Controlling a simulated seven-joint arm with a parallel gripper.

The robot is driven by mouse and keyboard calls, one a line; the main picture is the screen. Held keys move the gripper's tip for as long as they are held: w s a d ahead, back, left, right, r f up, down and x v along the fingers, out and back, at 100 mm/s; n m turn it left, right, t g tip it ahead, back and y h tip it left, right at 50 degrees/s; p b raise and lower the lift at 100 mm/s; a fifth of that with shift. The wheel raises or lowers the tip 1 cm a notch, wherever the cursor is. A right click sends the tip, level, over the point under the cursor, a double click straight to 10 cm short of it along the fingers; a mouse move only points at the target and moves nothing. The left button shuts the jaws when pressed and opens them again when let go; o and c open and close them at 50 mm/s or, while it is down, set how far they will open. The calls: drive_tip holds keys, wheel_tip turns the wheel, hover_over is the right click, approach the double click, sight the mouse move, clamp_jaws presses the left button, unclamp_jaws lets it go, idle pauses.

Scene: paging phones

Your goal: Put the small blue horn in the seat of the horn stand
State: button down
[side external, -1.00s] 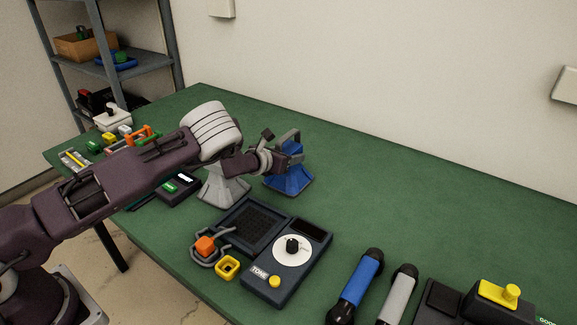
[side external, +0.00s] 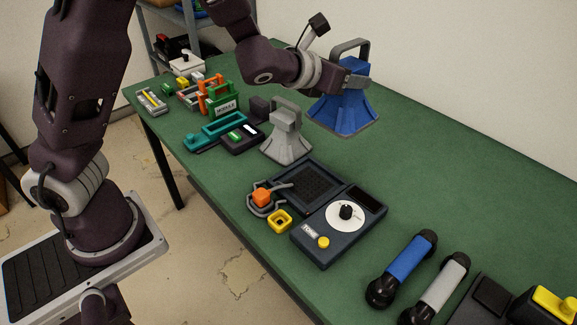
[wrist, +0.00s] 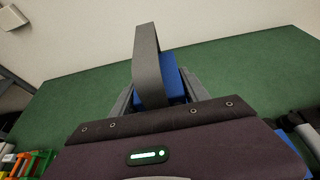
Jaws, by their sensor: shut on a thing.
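The blue horn (side external: 343,113) has a flared blue body and a grey loop handle. My gripper (side external: 350,76) is shut on it near the handle and holds it roughly upright, seemingly just above the green table. In the wrist view the horn (wrist: 172,77) sits between the jaws of my gripper (wrist: 160,98), with its handle standing up. Most of its body is hidden there by my wrist. I cannot tell which thing is the horn stand, and no clear seat shows.
A grey horn (side external: 287,146) stands on the table (side external: 430,165) left of the blue one. Blue (side external: 402,268) and grey (side external: 436,289) handsets lie right. The table's back right is clear.

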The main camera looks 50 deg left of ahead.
drive_tip(key=s, duration=0.3)
drive_tip(key=shift+s+r, duration=0.15)
drive_tip(key=shift+s, duration=0.05)
drive_tip(key=a, duration=0.6)
drive_tip(key=x, duration=0.3)
drive_tip(key=d+x, duration=0.1)
drive_tip(key=x, duration=0.6)
drive_tip(key=shift+w+d+f, duration=0.15)
drive_tip(key=shift+d+f, duration=0.25)
drive_tip(key=shift+f, duration=0.1)
drive_tip(key=w+d+f, duration=0.2)
drive_tip(key=w+f, duration=0.1)
drive_tip(key=f, duration=0.5)
drive_tip(key=w+d+f, duration=0.2)
drive_tip(key=w+f, duration=0.1)
drive_tip(key=f, duration=0.6)
drive_tip(key=shift+w, duration=0.15)
drive_tip(key=shift+f, duration=0.1)
drive_tip(key=c, duration=0.6)
unclamp_jaws()
drive_tip(key=shift+o, duration=0.2)
